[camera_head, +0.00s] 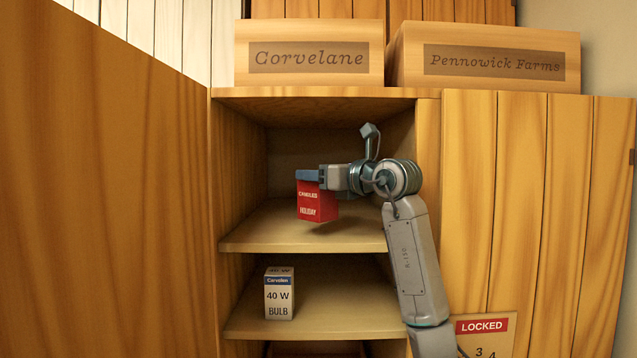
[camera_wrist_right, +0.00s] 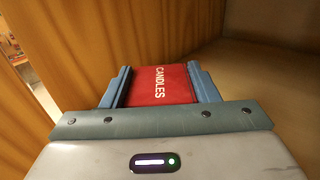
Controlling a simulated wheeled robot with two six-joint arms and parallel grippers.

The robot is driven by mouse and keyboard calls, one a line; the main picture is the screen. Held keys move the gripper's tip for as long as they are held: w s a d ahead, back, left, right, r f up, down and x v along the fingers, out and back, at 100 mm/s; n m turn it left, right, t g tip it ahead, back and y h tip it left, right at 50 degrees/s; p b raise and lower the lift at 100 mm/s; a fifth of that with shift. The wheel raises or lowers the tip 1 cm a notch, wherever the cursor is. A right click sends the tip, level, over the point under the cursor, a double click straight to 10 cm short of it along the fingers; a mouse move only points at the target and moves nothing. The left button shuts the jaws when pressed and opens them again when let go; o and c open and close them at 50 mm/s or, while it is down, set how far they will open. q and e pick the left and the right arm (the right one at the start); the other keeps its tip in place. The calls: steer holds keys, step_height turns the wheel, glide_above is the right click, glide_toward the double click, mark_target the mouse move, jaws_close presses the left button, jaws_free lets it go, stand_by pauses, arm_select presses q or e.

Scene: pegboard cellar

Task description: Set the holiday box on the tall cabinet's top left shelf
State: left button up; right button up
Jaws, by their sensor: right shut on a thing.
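The red holiday box (camera_head: 316,203), marked CANDLES and HOLIDAY, is upright in the tall cabinet's upper left opening. My right gripper (camera_head: 308,176) is shut on its top from the right; the box also shows between the fingers in the right wrist view (camera_wrist_right: 160,86). The box is over the top left shelf (camera_head: 262,232), near its front. A shadow lies beside its base, and I cannot tell whether the base touches the shelf. My left gripper is not in view.
A 40 W bulb box (camera_head: 279,294) stands on the shelf below (camera_head: 345,310). Two wooden crates, Corvelane (camera_head: 309,80) and Pennowick Farms (camera_head: 490,82), sit on the cabinet top. A LOCKED sign (camera_head: 482,326) is on the right door (camera_head: 540,200). A wooden panel (camera_head: 100,200) fills the left.

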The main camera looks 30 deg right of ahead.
mark_target(319, 191)
steer(key=shift+d+f+p, duration=0.1)
steer(key=shift+f+p, duration=0.8)
steer(key=shift+f, duration=0.75)
steer(key=shift+f, duration=0.2)
steer(key=o, duration=1.1)
steer(key=shift+c, duration=0.2)
steer(key=shift+s+r, duration=0.1)
steer(key=shift+r, duration=0.1)
